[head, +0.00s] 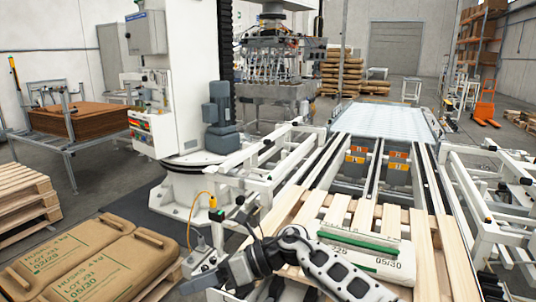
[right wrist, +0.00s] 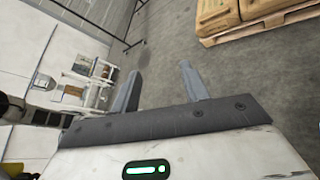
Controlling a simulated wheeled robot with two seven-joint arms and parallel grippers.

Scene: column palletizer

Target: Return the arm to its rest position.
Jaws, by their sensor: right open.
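My right arm, black and white, reaches across the lower middle of the head view. Its gripper (head: 196,264) is to the left, beside the white machine frame and right of the brown sacks. In the right wrist view the two grey fingers of the right gripper (right wrist: 160,88) stand wide apart with nothing between them. Bare grey floor shows beyond them. My left gripper does not show.
Brown sacks (head: 85,262) lie on a pallet at lower left. A white sack (head: 365,252) with a green stripe lies on a wooden pallet (head: 450,255) at lower right. A white column machine (head: 180,75) stands behind my gripper. White conveyor rails (head: 470,195) flank the pallet.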

